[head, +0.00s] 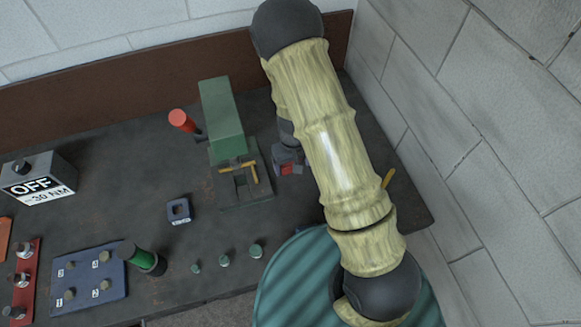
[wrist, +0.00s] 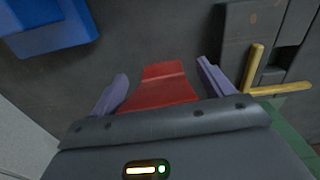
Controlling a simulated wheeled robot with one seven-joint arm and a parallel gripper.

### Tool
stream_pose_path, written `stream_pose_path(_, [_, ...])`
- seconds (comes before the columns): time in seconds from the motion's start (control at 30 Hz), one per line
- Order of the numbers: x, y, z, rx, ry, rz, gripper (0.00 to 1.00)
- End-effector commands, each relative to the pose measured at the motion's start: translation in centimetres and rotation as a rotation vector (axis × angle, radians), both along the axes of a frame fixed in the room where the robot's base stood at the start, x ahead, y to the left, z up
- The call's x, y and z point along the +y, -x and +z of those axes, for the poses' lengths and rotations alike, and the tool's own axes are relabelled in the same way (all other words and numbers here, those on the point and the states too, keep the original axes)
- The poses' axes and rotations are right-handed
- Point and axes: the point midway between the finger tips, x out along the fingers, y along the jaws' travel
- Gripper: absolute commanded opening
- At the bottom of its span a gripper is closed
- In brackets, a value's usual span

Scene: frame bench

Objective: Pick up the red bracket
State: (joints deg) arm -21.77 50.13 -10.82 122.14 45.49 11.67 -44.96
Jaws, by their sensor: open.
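The red bracket (wrist: 160,88) lies on the dark bench in the wrist view, between the two purple fingers of my gripper (wrist: 163,72). It shows a bent upper face, and its near end is hidden behind the gripper body. My gripper is open, with a finger on each side and a visible gap on both sides. In the head view, a small red patch of the bracket (head: 286,169) shows at my gripper (head: 287,160), mostly covered by it and my arm.
A dark fixture (head: 245,190) with a green block (head: 222,115) and yellow L-shaped bar (wrist: 258,80) stands close beside the bracket. A blue object (wrist: 48,28) lies on the other side. A red-topped post (head: 181,121) stands behind; a brick wall (head: 480,130) bounds the right.

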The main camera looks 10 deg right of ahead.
Motion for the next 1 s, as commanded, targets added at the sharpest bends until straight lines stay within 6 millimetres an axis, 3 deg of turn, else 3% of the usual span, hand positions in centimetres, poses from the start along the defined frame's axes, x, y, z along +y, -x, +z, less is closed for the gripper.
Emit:
stream_pose_path(0.1, [0.0, 0.0, 0.0, 0.000, 0.000, 0.000, 0.80])
stream_pose_path(0.43, [0.0, 0.0, 0.0, 0.000, 0.000, 0.000, 0.15])
stream_pose_path(0.77, [0.1, -0.1, 0.4, -0.003, 0.000, 0.002, 0.13])
stream_pose_path(1.0, [0.1, -0.1, 3.4, -0.006, -0.001, 0.003, 0.13])
